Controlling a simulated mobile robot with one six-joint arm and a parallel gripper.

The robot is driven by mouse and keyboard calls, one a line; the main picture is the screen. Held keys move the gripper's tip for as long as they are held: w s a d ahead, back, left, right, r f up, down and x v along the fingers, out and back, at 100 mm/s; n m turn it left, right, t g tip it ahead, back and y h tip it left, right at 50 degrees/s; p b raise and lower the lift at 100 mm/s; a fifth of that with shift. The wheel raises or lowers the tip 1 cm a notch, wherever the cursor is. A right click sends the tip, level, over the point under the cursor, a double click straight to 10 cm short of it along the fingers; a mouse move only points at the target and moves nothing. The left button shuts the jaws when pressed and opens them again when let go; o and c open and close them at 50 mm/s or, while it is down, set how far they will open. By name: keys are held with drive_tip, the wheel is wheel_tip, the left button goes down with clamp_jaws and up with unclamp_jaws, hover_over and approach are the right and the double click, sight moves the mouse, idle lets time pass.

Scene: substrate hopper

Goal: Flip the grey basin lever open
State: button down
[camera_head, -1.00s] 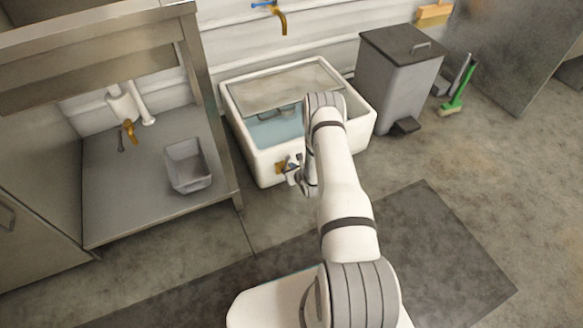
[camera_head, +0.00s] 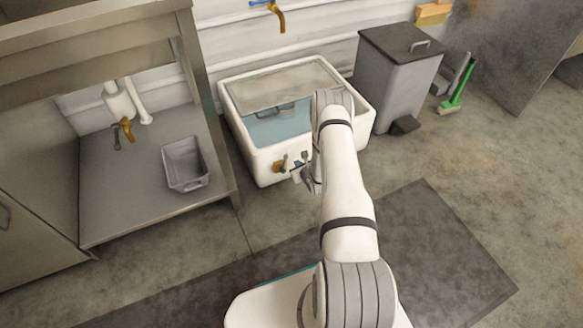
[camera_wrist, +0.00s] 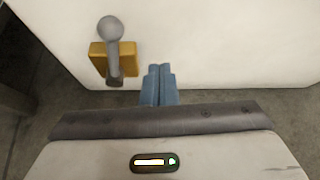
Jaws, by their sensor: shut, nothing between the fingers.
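The white basin (camera_head: 262,165) stands on the floor against the wall, with water in it and a translucent lid over part of its top. Its grey lever (camera_wrist: 113,48) has a round knob and sits on a brass-coloured plate (camera_wrist: 97,60) on the basin's front wall. In the wrist view the knob points to the top of the picture. The plate also shows in the head view (camera_head: 280,167). My gripper (camera_wrist: 161,70) is shut and empty, its blue fingers to the right of the lever with a gap between. In the head view my gripper (camera_head: 296,176) is low at the basin front.
A grey pedal bin (camera_head: 390,85) stands right of the basin, with a green broom (camera_head: 456,95) beyond it. A steel bench (camera_head: 150,180) on the left holds a grey tub (camera_head: 186,165). A brass tap (camera_head: 279,18) is above the basin. Floor in front is clear.

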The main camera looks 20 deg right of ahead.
drive_tip(key=s+a+p, duration=0.3)
drive_tip(key=s+p, duration=0.1)
drive_tip(key=s, duration=0.5)
drive_tip(key=shift+a+r, duration=0.35)
